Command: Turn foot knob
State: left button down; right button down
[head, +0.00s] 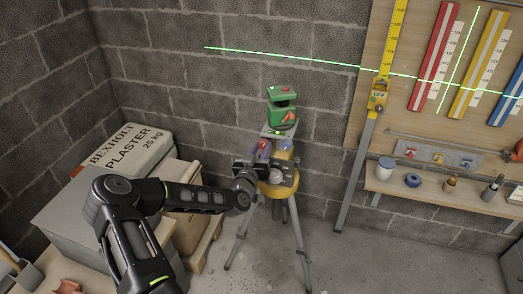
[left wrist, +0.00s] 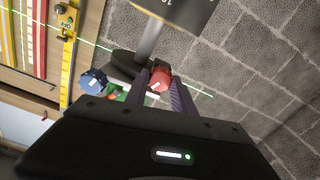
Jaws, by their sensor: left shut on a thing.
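A green laser level (head: 283,108) stands on a tripod with a yellow head (head: 278,188) and spread legs, near the block wall. My left gripper (head: 262,150) reaches in from the left at the level's base. In the left wrist view, my left gripper (left wrist: 162,88) has its two fingers on either side of a red knob (left wrist: 160,79) and is shut on it. A blue knob (left wrist: 93,82) shows beside the fingers, to the left and free of them. Part of the green level is hidden behind the fingers in that view. My right gripper is not in view.
Green laser lines (head: 300,57) cross the wall and the board. A yellow levelling staff (head: 378,97) leans at the board. A shelf (head: 440,200) with small jars is at the right. A plaster bag (head: 130,150) lies on boxes at the left.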

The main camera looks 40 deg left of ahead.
pick_arm(q)
jog(key=shift+f+n+b, duration=0.2)
jog(key=shift+n+b, duration=0.15)
jog(key=shift+n, duration=0.05)
jog(key=shift+r+n, duration=0.15)
jog(key=shift+n, duration=0.25)
jog(key=c, duration=1.1)
grip_release()
jog(key=shift+o, duration=0.2)
jog(key=b+v, duration=0.1)
jog(key=v, duration=0.7)
jog(key=shift+w, duration=0.1)
